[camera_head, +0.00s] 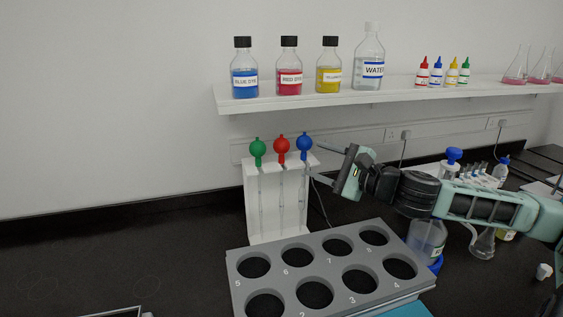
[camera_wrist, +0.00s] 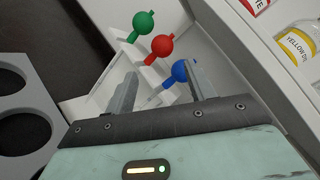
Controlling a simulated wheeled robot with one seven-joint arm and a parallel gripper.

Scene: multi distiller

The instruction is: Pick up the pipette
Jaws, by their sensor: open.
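Three glass pipettes hang in a white rack (camera_head: 262,237). They have a green bulb (camera_head: 258,147), a red bulb (camera_head: 281,145) and a blue bulb (camera_head: 304,142). My gripper (camera_head: 322,165) is open and empty, just right of the blue-bulbed pipette, with its fingers pointing left toward the rack. In the wrist view the blue bulb (camera_wrist: 179,71) shows near the tip of the right finger, within the opening of my gripper (camera_wrist: 160,78). The red bulb (camera_wrist: 162,43) and green bulb (camera_wrist: 143,21) lie farther off. I cannot tell whether a finger touches the blue bulb.
A grey block with numbered holes (camera_head: 326,260) stands in front of the rack. A shelf (camera_head: 330,100) above holds dye bottles, a water bottle (camera_head: 369,60) and flasks. More bottles stand to the right under my arm. The counter at left is mostly clear.

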